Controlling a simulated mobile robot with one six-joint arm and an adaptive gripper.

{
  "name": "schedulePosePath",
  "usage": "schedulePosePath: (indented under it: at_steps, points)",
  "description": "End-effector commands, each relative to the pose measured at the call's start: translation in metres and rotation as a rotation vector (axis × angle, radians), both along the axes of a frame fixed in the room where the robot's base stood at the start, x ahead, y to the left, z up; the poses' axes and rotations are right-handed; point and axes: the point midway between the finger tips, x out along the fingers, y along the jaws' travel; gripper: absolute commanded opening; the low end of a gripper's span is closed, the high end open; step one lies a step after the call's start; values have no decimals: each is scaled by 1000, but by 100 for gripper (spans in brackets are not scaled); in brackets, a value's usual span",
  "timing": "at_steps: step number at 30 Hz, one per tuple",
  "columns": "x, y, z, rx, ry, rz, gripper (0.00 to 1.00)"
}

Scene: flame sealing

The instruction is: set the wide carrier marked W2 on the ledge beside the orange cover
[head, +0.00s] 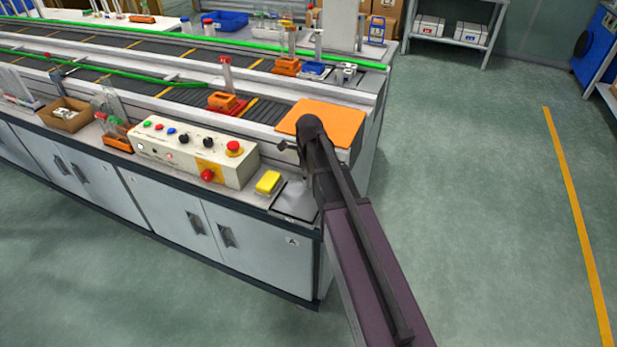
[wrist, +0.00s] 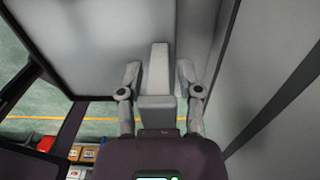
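The orange cover (head: 338,120) lies flat at the near right end of the conveyor bench, partly behind my arm. My gripper (wrist: 159,68) has its two fingers apart in the wrist view. A pale grey block (wrist: 156,80) shows between them with gaps on both sides; I cannot tell what it is. In the head view my gripper is mostly hidden by my arm, at the bench corner in front of the cover. Orange carriers stand on the near belt (head: 224,102) and the far belt (head: 287,66). No W2 mark is readable. A pale ledge (head: 262,133) runs left from the cover.
A control box (head: 195,152) with buttons stands on the bench front. A yellow block (head: 268,182) and a grey plate (head: 294,201) lie beside my gripper. A cardboard box (head: 66,114) and another orange holder (head: 117,144) are farther left. The floor right is clear.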

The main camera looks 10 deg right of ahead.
Motion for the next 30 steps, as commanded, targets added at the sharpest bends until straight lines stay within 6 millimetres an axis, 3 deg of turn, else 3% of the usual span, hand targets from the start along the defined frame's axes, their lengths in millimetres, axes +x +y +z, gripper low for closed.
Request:
schedulePosePath:
  at_steps: [17,30]
  points:
    - [0,0,5,0,0,0,57]
    - [1,0,37,0,0,1,57]
